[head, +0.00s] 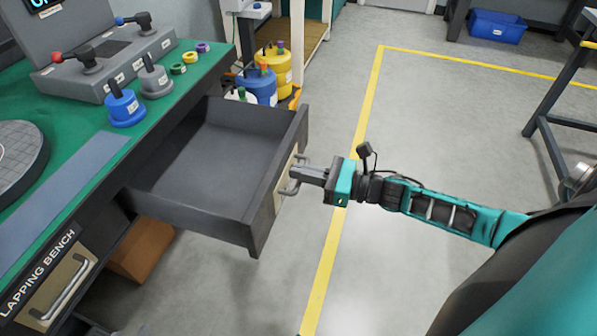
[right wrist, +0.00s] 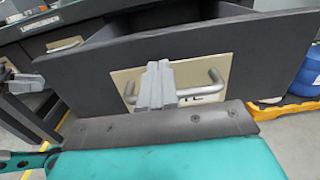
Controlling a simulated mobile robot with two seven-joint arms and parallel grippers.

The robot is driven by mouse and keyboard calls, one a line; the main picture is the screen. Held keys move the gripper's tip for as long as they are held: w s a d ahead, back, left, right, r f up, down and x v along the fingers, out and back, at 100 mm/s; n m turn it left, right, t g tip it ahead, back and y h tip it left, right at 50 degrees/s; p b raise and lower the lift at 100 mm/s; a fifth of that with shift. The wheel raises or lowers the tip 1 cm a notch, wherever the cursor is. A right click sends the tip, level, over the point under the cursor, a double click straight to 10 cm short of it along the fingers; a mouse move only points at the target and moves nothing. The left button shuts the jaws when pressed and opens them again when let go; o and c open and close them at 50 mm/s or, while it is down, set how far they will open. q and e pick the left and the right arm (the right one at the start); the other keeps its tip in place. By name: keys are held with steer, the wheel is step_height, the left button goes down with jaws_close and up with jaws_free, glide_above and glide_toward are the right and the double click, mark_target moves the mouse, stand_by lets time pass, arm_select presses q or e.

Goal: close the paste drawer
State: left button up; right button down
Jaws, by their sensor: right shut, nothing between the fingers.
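The open drawer (head: 215,198) is dark grey and pulled well out of the bench, and its inside looks empty. Its front (right wrist: 95,58) carries a pale plate (right wrist: 215,68) with a metal bar handle (right wrist: 214,80); the label is mostly covered and I cannot read it. My right gripper (head: 303,174) is shut and empty, its fingertips at the handle on the outer side of the drawer front. In the right wrist view the closed fingers (right wrist: 157,84) overlap the handle and hide part of it. I cannot tell whether they touch it.
The green-topped lapping bench (head: 190,88) holds a grey control unit (head: 115,65), weights and a round plate (head: 18,155). Another handled drawer (head: 62,290) is at lower left. Blue and yellow containers (head: 258,85) stand beyond the open drawer.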

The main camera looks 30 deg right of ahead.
steer(key=shift+w+a, duration=0.35)
steer(key=shift+w, duration=0.05)
